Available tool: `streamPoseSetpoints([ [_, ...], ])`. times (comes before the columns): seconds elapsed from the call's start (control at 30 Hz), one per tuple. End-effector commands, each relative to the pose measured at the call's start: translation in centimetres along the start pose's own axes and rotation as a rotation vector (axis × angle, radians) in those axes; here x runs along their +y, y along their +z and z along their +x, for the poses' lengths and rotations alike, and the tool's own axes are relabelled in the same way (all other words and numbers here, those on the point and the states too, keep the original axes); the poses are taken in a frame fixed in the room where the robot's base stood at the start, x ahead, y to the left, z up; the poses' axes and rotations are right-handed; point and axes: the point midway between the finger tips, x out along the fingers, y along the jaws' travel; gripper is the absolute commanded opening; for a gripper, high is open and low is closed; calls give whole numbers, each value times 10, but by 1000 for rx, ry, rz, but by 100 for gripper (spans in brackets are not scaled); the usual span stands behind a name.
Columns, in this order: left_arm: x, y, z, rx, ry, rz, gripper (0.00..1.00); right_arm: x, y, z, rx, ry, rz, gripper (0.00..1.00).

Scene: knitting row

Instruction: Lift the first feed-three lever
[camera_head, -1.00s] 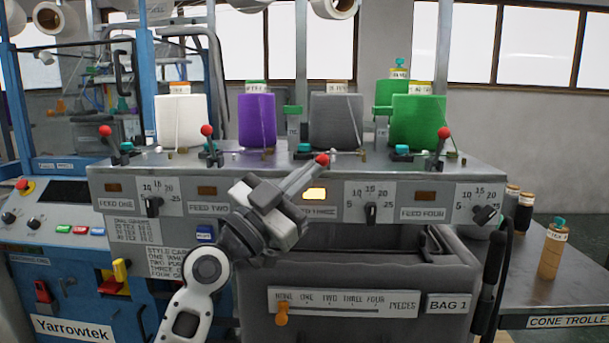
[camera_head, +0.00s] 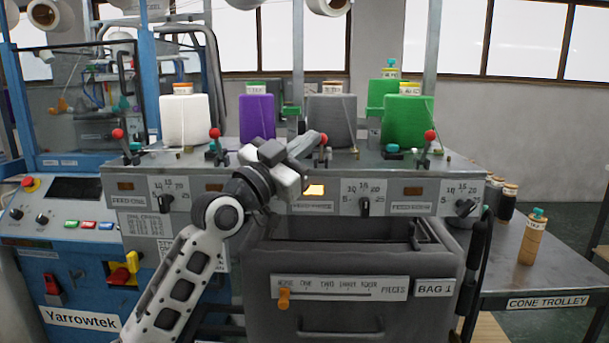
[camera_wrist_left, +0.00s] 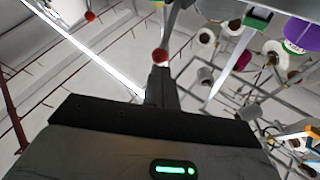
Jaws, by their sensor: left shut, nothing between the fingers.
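The feed-three lever has a red knob (camera_head: 323,137) level with the knobs of the neighbouring levers, above a lit yellow indicator (camera_head: 315,190) on the grey feed panel (camera_head: 290,208). My left gripper (camera_head: 308,146) is shut and empty, reaching up from the lower left with its tips right beside the knob. In the left wrist view the red knob (camera_wrist_left: 160,56) sits just beyond the closed fingertips (camera_wrist_left: 161,72). I cannot tell whether they touch. My right gripper is out of view.
Red-knobbed levers stand at feed one (camera_head: 118,133), feed two (camera_head: 214,133) and feed four (camera_head: 430,135). The grey bag bin (camera_head: 350,262) is below.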

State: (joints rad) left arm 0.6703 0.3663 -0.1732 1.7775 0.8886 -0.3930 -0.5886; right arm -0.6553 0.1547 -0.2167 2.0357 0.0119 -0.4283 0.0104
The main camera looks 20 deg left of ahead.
Motion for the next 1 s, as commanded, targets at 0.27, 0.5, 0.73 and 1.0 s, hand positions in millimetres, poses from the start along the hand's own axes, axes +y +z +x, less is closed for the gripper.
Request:
streamPoseSetpoints([
  [0.27, -13, -7, 16, 0, 0, 2, 0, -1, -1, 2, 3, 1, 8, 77],
  [0.5, -14, -7, 18, -1, 1, -1, 0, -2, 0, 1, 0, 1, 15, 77],
  [0.73, -14, -7, 18, 0, 0, -1, 0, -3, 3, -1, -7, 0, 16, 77],
  [1.0, -14, -7, 18, 0, 1, 0, 0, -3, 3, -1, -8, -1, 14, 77],
])
